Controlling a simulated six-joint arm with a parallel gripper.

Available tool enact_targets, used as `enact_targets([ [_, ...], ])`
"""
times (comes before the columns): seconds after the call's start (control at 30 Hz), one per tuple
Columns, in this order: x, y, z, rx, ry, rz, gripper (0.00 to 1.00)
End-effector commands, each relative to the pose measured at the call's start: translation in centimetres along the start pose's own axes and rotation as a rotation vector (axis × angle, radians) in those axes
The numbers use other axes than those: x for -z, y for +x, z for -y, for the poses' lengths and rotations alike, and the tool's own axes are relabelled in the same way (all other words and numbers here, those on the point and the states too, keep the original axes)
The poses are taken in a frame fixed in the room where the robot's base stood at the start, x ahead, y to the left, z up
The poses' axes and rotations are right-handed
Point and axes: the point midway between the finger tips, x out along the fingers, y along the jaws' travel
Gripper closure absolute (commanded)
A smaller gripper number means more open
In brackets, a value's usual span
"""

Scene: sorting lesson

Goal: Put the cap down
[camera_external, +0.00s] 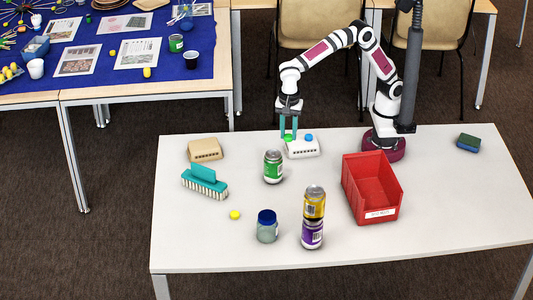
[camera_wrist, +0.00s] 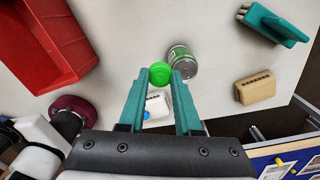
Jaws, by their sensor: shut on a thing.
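My gripper (camera_external: 289,130) points down over the white slotted box (camera_external: 303,149) on the table. Its teal fingers are shut on a round green cap (camera_wrist: 160,73), which sits at the fingertips in the wrist view. In the external view the green cap (camera_external: 288,138) shows just above the box's left part; I cannot tell whether it touches the box. A small blue round piece (camera_external: 309,137) is on the box's right part. The green can (camera_external: 273,167) stands in front of the box. A jar with a dark blue lid (camera_external: 267,226) stands nearer the front edge.
A red bin (camera_external: 372,189) stands to the right. A yellow can is stacked on a purple can (camera_external: 313,232). A tan slotted box (camera_external: 205,149), a teal brush (camera_external: 204,182) and a yellow ball (camera_external: 235,215) lie left. A sponge (camera_external: 468,142) lies far right. The table's right front is clear.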

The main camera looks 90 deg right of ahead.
Motion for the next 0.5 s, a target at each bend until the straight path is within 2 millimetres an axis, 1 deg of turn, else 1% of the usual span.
enact_targets([
  [0.17, 6.4, -0.3, 2.4, 0.001, -0.009, 0.001, 1.0],
  [0.2, 8.3, -0.4, 2.9, 0.0, -0.015, 0.001, 1.0],
  [0.27, 11.6, -0.5, 3.4, 0.001, -0.022, 0.0, 1.0],
  [0.3, 13.9, -0.5, 3.5, 0.001, -0.028, 0.0, 1.0],
  [0.37, 17.5, -0.5, 3.5, 0.001, -0.038, 0.001, 1.0],
  [0.4, 19.8, -0.4, 3.2, 0.0, -0.044, 0.001, 1.0],
  [0.5, 24.6, -0.2, 2.1, 0.0, -0.063, 0.001, 1.0],
])
